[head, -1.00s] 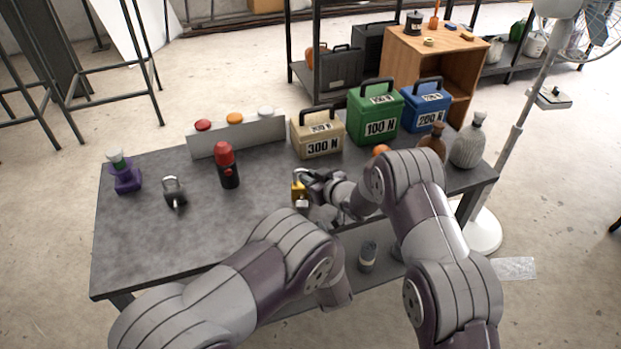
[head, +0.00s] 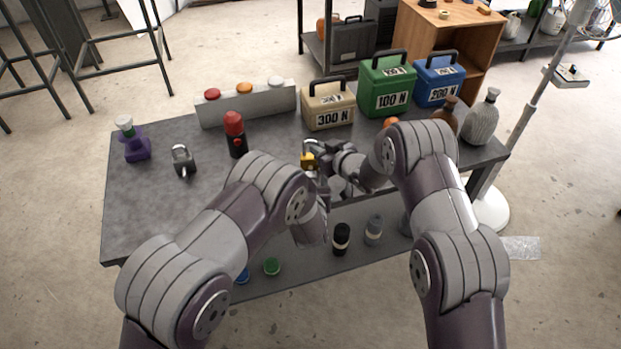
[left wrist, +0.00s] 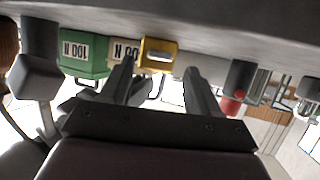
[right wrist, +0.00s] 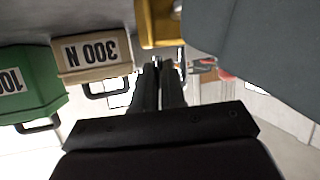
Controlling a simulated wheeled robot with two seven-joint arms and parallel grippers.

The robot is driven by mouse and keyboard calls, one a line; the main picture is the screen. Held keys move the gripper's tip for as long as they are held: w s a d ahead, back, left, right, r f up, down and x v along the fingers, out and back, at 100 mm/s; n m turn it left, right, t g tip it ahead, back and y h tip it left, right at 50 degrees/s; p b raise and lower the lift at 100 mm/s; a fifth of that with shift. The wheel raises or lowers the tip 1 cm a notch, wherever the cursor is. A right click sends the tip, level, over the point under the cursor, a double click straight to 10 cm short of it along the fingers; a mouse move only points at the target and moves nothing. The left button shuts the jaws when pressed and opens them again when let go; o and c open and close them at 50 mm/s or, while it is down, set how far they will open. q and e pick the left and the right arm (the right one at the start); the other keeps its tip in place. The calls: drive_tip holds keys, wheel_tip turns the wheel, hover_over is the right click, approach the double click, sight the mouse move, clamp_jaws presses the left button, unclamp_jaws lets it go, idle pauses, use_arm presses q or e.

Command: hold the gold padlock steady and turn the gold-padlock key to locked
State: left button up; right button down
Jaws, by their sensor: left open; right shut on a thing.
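The gold padlock (head: 308,161) stands at the near edge of the grey table (head: 150,215), in front of the beige box. My right gripper (head: 318,150) is at its upper right, shut on it near the shackle. The right wrist view shows the gold body (right wrist: 155,24) just beyond the right fingertips (right wrist: 160,68). I cannot make out the key clearly.
A black padlock (head: 183,161), purple object (head: 136,146) and red-topped black cylinder (head: 235,136) stand left. Behind are a button panel (head: 247,104), beige box (head: 328,107), green box (head: 387,84) and blue box (head: 438,80). Bottles (head: 481,118) stand right. The table's front left is clear.

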use_arm(q)
drive_tip(key=shift+x, duration=1.25)
drive_tip(key=c, duration=1.1)
drive_tip(key=shift+o, duration=0.2)
drive_tip(key=n+h, duration=0.2)
drive_tip(key=n, duration=0.1)
drive_tip(key=shift+a, duration=0.35)
drive_tip(key=o, duration=1.1)
drive_tip(key=shift+c, duration=0.2)
drive_tip(key=shift+s, duration=0.15)
drive_tip(key=v, duration=1.1)
drive_tip(key=shift+s, duration=0.4)
